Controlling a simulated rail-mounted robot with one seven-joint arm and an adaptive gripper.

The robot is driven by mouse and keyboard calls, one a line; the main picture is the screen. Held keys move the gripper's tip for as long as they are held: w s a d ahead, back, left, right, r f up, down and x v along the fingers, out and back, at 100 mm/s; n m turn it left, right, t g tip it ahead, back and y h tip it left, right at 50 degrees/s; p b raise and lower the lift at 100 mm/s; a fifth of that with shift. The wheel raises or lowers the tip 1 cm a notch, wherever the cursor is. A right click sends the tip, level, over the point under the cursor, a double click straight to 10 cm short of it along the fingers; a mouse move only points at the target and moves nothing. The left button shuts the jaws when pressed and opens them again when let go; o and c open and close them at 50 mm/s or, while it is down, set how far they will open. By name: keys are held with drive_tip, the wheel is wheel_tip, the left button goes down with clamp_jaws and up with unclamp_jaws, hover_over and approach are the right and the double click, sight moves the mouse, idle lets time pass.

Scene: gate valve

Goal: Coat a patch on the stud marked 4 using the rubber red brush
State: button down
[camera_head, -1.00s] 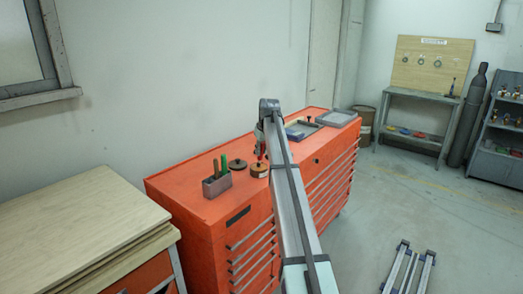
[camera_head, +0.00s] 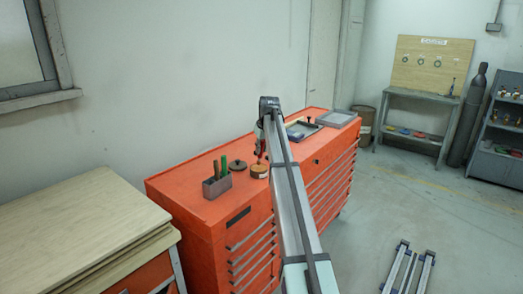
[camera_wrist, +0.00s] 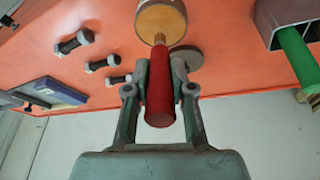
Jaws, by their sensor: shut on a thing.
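My gripper (camera_wrist: 160,85) is shut on the red brush (camera_wrist: 160,98), holding it by its red handle. In the head view the brush (camera_head: 259,149) shows above the round tin (camera_head: 258,171) on the orange cabinet. In the wrist view the brush's far end overlaps the rim of the tin (camera_wrist: 160,18); I cannot tell whether the bristles are in it or above it. Several grey studs lie or stand on the orange top, left of the gripper in the wrist view: a large one (camera_wrist: 72,43), a middle one (camera_wrist: 102,64) and a small one (camera_wrist: 118,79). No number is readable on them.
A grey holder (camera_head: 216,186) with green-handled tools stands left of the tin. A dark round disc (camera_head: 237,164) lies near it. A tray (camera_head: 302,129) and a grey flat box (camera_head: 336,118) sit at the cabinet's far end. The cabinet top (camera_head: 190,173) has free room along the wall.

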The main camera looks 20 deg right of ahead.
drive_tip(key=shift+r+p, duration=1.15)
drive_tip(key=shift+r, duration=1.6)
drive_tip(key=shift+f, duration=0.1)
